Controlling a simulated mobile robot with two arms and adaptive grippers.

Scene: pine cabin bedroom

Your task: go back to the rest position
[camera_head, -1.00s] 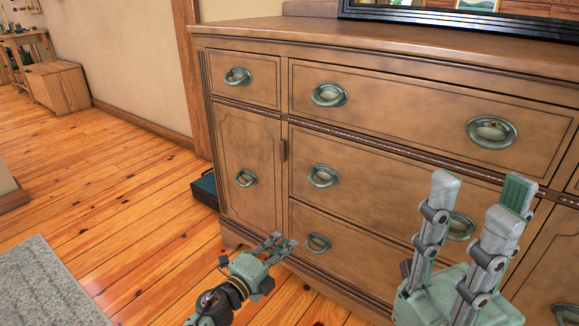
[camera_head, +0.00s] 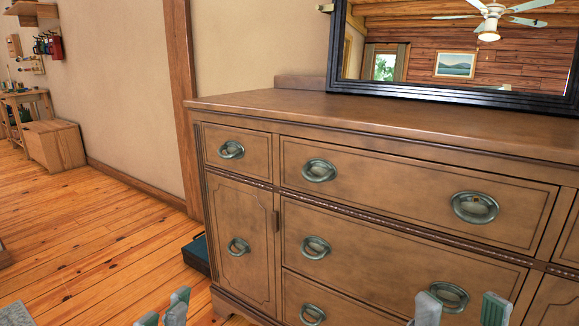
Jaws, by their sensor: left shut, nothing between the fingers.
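My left gripper (camera_head: 164,308) shows only as fingertips at the bottom edge, left of the dresser. It is shut and empty. My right gripper (camera_head: 461,308) shows only as two upright fingertips at the bottom right, in front of the dresser's lower drawers. Its fingers stand apart with nothing between them. The rest of both arms is below the picture.
A brown wooden dresser (camera_head: 345,192) with oval metal handles fills the middle and right, its drawers closed. A framed mirror (camera_head: 425,92) stands on it. The wooden floor (camera_head: 95,235) at left is mostly clear.

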